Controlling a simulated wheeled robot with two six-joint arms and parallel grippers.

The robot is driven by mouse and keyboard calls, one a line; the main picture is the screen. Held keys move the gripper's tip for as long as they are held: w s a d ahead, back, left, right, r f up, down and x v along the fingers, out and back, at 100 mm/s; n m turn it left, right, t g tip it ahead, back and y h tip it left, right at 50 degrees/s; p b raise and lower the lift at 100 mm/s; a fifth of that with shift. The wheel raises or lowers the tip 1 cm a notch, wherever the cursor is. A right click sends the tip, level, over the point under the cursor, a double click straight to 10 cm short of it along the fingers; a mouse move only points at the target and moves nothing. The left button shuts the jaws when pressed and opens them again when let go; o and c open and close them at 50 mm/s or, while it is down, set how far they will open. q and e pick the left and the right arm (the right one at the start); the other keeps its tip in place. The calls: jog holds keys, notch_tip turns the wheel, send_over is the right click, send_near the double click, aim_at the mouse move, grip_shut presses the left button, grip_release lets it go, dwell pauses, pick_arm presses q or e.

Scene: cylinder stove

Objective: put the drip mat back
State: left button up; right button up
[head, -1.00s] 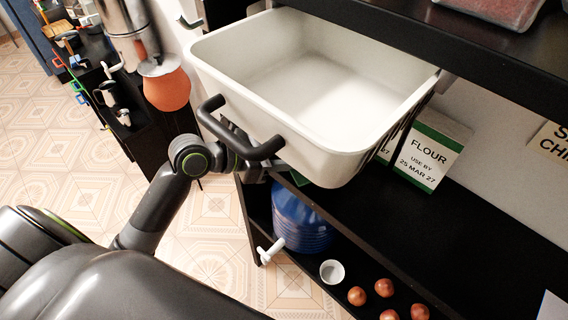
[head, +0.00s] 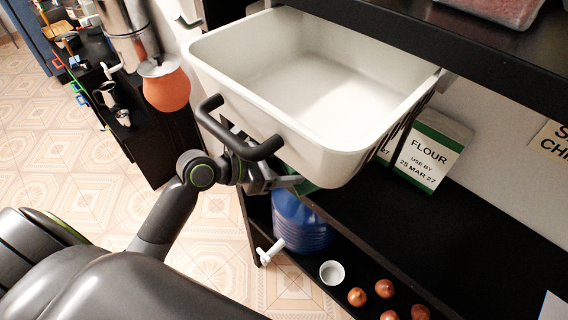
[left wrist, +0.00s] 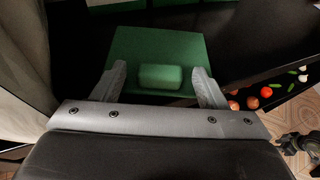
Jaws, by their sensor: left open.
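A flat green piece with a raised green block (left wrist: 161,77) on it lies ahead of my left gripper (left wrist: 158,70) in the left wrist view. It looks like the drip mat, but I cannot be sure. The open fingers stand on either side of the block, with no clear contact. In the head view a bit of green (head: 306,188) shows beside my left gripper (head: 290,182), under the white basin (head: 330,150); most of it is hidden. A dark mechanical part at the right edge of the left wrist view may be my right gripper (left wrist: 300,143); its jaws are unclear.
The white basin hangs out over the shelf edge, just above my left gripper. A flour pack (head: 430,157) stands on the black shelf (head: 430,225). Below are a blue container (head: 298,225) with a tap, a white cup (head: 332,272) and onions (head: 384,288). The shelf's front right is clear.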

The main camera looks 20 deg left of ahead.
pick_arm(q)
jog(key=shift+r, duration=0.1)
jog(key=p+v, duration=0.1)
jog(key=v, duration=1.1)
jog(key=shift+r, duration=0.1)
jog(key=w+a+f+m+y, duration=0.2)
jog(key=a+f+m+y, duration=0.15)
jog(key=a+f, duration=0.55)
jog(key=w+a+f+m+y, duration=0.2)
jog(key=a+f+y, duration=0.2)
jog(key=a+f, duration=0.55)
jog(key=s+f+m+y, duration=0.2)
jog(key=s+f+m, duration=0.15)
jog(key=f, duration=0.85)
jog(key=s+d+f+m+g+y, duration=0.25)
jog(key=s+f+m+g, duration=0.45)
jog(key=s+f, duration=0.95)
jog(key=s+d+f+m+g+h, duration=0.1)
jog(key=s+d+f+m+g, duration=0.1)
jog(key=s+d+f+m, duration=0.8)
jog(key=s+d+m, duration=0.1)
jog(key=s+d, duration=0.1)
jog(key=s, duration=0.2)
jog(key=shift+s+f+h, duration=0.2)
jog(key=shift+s+h, duration=0.05)
jog(key=shift+h, duration=0.15)
